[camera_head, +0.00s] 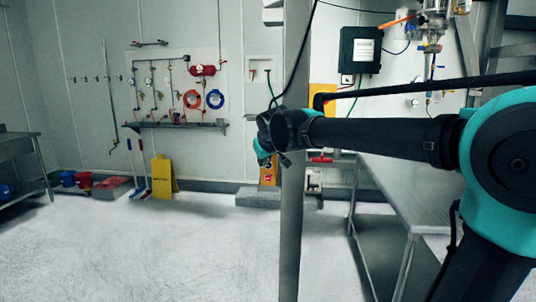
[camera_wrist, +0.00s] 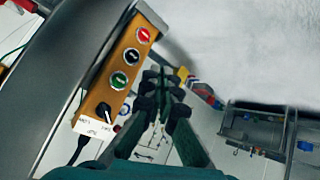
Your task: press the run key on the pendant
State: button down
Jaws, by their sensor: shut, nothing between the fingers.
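The pendant (camera_wrist: 108,97) is a long orange box in the wrist view, tilted along a grey metal post. Its face carries a red button (camera_wrist: 143,35), a black button (camera_wrist: 132,57), a green button (camera_wrist: 119,80) and a black knob (camera_wrist: 104,112) beside a white label. I cannot read which key is run. My gripper (camera_wrist: 163,78) is shut and empty, just right of the black and green buttons in that view. I cannot tell its distance from them.
The grey post (camera_head: 291,220) stands upright beside my gripper. A steel table (camera_head: 405,185) is at the right, under my arm. A black cable hangs near the post. The pale floor (camera_head: 150,250) at the left is clear. A yellow floor sign (camera_head: 163,174) stands by the wall.

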jog(key=w, duration=0.8)
jog(key=shift+w+d, duration=0.2)
jog(key=shift+w, duration=0.2)
jog(key=shift+w, duration=0.1)
dwell(1.4)
jog(key=shift+w, duration=0.35)
jog(key=shift+w, duration=0.45)
dwell(0.7)
jog(key=shift+s, duration=0.9)
jog(key=shift+s, duration=0.1)
